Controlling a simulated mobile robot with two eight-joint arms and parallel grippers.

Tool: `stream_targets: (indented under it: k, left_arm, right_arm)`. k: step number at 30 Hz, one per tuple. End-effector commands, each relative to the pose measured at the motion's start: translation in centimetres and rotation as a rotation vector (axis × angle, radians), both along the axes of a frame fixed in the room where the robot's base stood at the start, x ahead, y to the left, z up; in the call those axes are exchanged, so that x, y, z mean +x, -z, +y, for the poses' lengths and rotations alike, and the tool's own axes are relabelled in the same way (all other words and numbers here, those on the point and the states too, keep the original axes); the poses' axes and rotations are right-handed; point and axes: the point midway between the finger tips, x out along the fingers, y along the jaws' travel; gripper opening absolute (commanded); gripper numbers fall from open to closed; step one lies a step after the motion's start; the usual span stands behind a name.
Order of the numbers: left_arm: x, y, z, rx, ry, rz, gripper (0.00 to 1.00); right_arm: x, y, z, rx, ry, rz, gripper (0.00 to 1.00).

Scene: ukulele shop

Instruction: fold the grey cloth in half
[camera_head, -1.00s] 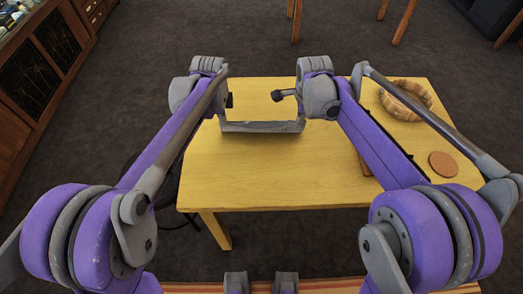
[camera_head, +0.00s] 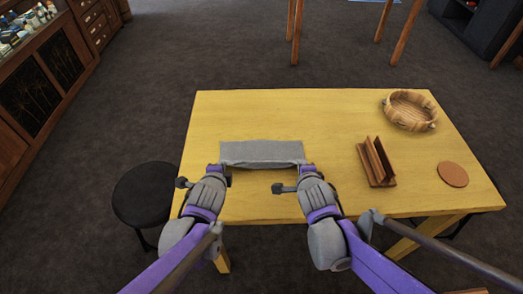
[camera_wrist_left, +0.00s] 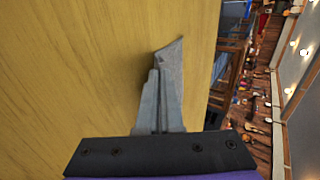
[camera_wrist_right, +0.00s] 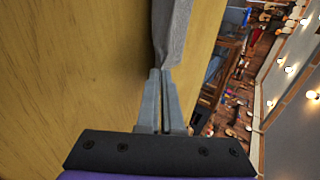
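The grey cloth (camera_head: 262,150) shows as a wide, shallow strip on the yellow table (camera_head: 330,110), with its near edge toward me. My left gripper (camera_head: 222,169) is at its near left corner and my right gripper (camera_head: 304,167) at its near right corner. In the left wrist view, the closed fingers (camera_wrist_left: 160,80) meet a corner of the cloth (camera_wrist_left: 172,60). In the right wrist view, the closed fingers (camera_wrist_right: 158,78) meet the cloth edge (camera_wrist_right: 173,35). Whether the near edge touches the table is unclear, and the cloth's underside is hidden.
A wooden holder (camera_head: 376,162) stands right of the cloth. A round brown coaster (camera_head: 453,174) and a wooden bowl (camera_head: 409,110) are farther right. A black stool (camera_head: 146,192) stands left of the table. The tabletop behind the cloth is clear.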

Motion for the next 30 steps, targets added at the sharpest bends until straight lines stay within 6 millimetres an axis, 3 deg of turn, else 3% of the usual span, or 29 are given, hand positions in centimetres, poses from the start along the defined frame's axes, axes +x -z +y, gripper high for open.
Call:
stream_targets:
  k: [4,13,22,30]
  left_arm:
    - [0.0,0.0,0.0,0.000,0.000,0.000,0.00]
    - [0.0,0.0,0.0,0.001,0.001,0.001,0.53]
    - [-0.2,-0.5,0.0,0.001,0.001,0.002,0.55]
    - [-2.1,-4.2,0.0,0.002,0.001,0.002,0.55]
  right_arm:
    - [0.0,0.0,0.0,0.000,0.000,0.000,0.00]
    - [0.0,0.0,0.0,0.000,0.000,0.002,0.53]
    - [-0.2,-0.5,0.0,0.000,0.000,0.002,0.55]
    - [-2.1,-4.1,0.0,-0.002,-0.001,0.002,0.55]
